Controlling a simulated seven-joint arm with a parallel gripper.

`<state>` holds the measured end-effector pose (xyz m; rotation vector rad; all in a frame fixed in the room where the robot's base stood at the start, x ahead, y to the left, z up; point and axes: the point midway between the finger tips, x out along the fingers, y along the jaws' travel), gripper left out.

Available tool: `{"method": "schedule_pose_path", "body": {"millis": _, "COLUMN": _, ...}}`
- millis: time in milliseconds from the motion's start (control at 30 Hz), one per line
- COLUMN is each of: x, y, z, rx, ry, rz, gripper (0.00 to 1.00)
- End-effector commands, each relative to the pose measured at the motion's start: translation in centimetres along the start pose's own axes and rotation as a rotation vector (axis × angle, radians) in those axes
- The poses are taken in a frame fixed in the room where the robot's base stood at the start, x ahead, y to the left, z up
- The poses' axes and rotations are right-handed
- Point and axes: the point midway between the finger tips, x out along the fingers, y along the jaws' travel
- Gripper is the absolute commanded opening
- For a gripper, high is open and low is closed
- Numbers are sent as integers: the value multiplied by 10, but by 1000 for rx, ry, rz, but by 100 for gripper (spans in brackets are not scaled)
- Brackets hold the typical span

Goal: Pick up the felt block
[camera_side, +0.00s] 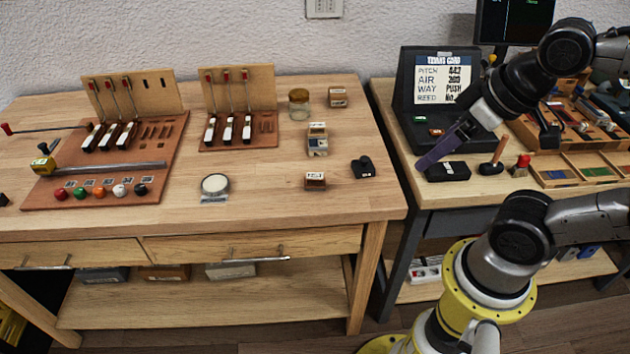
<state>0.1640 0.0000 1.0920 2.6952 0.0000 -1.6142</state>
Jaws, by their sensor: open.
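I cannot tell for sure which thing is the felt block. A black block (447,171) lies flat on the right bench, below the tuning card case. A smaller black piece (363,167) lies near the right edge of the left bench. Small labelled wooden blocks stand there too, one at the front (315,181), one in the middle (317,141) and one at the back (338,97). My gripper (430,158) is open and reaches down from the right, its tip close to the black block in the picture. I cannot tell whether they touch. I see nothing held.
The dark case (409,85) with its card stands behind my gripper. A wooden-handled hammer (493,165) and a red-topped piece (521,164) stand right of the black block, beside a divided wooden tray (545,180). A gap separates the benches. The left bench's front right is clear.

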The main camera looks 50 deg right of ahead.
Motion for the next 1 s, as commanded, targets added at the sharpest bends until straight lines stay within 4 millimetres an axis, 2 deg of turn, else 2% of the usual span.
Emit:
{"method": "schedule_pose_path", "body": {"millis": 167, "x": 0, "y": 0, "z": 0, "rx": -76, "ry": -1, "rz": 0, "gripper": 85}}
{"method": "schedule_pose_path", "body": {"millis": 267, "x": -3, "y": 2, "z": -4, "rx": -236, "ry": 6, "rz": 11, "gripper": 85}}
{"method": "schedule_pose_path", "body": {"millis": 467, "x": -12, "y": 12, "z": -39, "rx": -730, "ry": -7, "rz": 61, "gripper": 85}}
{"method": "schedule_pose_path", "body": {"millis": 633, "x": -4, "y": 15, "z": -81, "rx": -1200, "ry": -82, "rz": 71, "gripper": 85}}
{"method": "schedule_pose_path", "body": {"millis": 767, "x": 16, "y": 11, "z": -118, "rx": -1577, "ry": -165, "rz": 44, "gripper": 85}}
{"method": "schedule_pose_path", "body": {"millis": 900, "x": 57, "y": -2, "z": -157, "rx": -1974, "ry": -270, "rz": -30, "gripper": 85}}
{"method": "schedule_pose_path", "body": {"millis": 1000, "x": 88, "y": -16, "z": -173, "rx": -2154, "ry": -331, "rz": -90, "gripper": 85}}
